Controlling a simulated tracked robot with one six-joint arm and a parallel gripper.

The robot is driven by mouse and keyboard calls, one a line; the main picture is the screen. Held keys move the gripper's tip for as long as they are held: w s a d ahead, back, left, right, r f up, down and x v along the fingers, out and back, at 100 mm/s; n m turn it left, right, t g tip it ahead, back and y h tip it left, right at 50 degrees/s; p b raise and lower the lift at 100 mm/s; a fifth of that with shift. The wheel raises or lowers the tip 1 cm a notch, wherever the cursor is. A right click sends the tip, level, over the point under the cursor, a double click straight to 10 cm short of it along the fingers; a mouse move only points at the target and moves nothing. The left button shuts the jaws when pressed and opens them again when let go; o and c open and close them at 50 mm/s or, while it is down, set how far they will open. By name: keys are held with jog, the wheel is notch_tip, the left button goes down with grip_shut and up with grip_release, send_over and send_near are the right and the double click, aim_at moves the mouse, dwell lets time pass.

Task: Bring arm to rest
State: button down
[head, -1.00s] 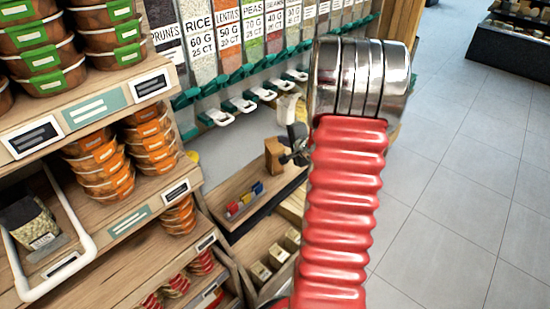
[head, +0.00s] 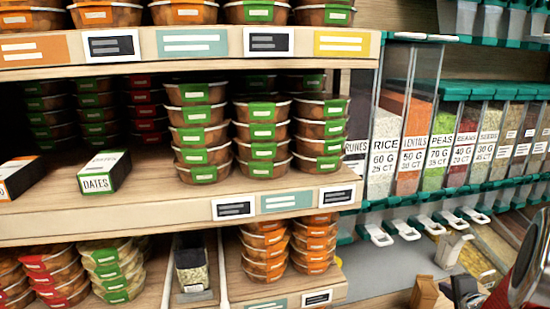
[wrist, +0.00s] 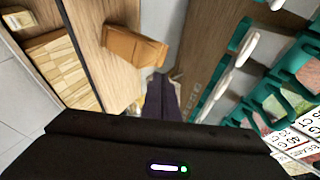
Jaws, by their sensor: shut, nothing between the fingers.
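My gripper (wrist: 161,96) shows in the wrist view as dark fingers pointing away, pressed together and empty. Its dark body fills the bottom of that view. The fingers are beside a brown wooden block (wrist: 133,46), over or near a wooden ledge; I cannot tell whether they touch anything. In the head view, a silver and red part of my arm (head: 528,262) shows at the lower right edge. A dark shape there, probably my gripper, is beside the brown block (head: 424,293).
Shelves with stacked tubs (head: 198,130) and a dates box (head: 104,172) fill the head view's left. Bulk dispensers (head: 412,135) with white spouts (head: 403,229) line the right. In the wrist view, green and white dispenser spouts (wrist: 240,48) are close on the right.

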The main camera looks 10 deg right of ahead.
jog(key=s+a+f+n+g+h, duration=0.1)
jog(key=s+a+f+n+g, duration=0.15)
jog(key=s+n+g, duration=0.65)
jog(key=s+a+r+n+t+y, duration=0.1)
jog(key=s+a+r+n, duration=0.2)
jog(key=a, duration=1)
jog(key=s+a+r+n+t+y, duration=0.1)
jog(key=s+a+r+n, duration=0.3)
jog(key=a+r, duration=0.5)
jog(key=s+a+r+n+t+y, duration=0.1)
jog(key=s+a+r+n+y, duration=0.2)
jog(key=a, duration=1.4)
notch_tip(320, 180, up, 4)
jog(key=shift+s+a+n+t, duration=0.3)
jog(key=shift+s+n, duration=0.1)
jog(key=shift+s, duration=0.1)
